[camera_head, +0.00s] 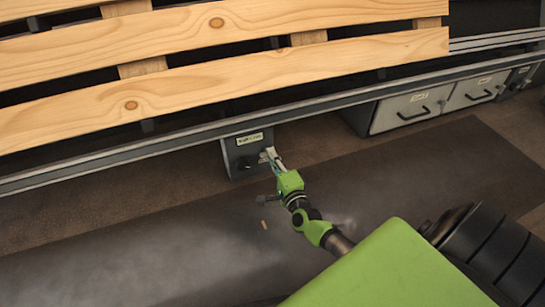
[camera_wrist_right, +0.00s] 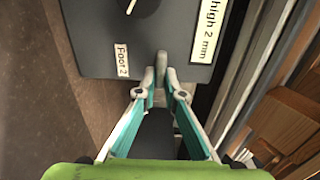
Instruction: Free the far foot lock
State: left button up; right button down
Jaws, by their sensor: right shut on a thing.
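A dark grey foot box (camera_head: 238,150) with a pale label hangs under the conveyor rail. My right gripper (camera_head: 268,155) reaches up to the right part of its front. In the right wrist view, the fingertips of my right gripper (camera_wrist_right: 162,78) are together against the lower edge of the grey plate (camera_wrist_right: 125,30). They are shut on a small part of the foot lock, which the fingers mostly hide. My left gripper is not in view.
A wooden pallet (camera_head: 200,85) lies on the conveyor above, with the long metal rail (camera_head: 200,138) along its near side. Grey drawers (camera_head: 400,112) with black handles stand to the right. The dark floor mat (camera_head: 130,240) is mostly clear.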

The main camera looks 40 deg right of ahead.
jog(key=c, duration=2.1)
grip_release()
jog(key=shift+c, duration=0.2)
jog(key=shift+s, duration=0.15)
jog(key=v, duration=1.1)
jog(key=shift+s+a, duration=0.2)
jog(key=shift+s, duration=0.2)
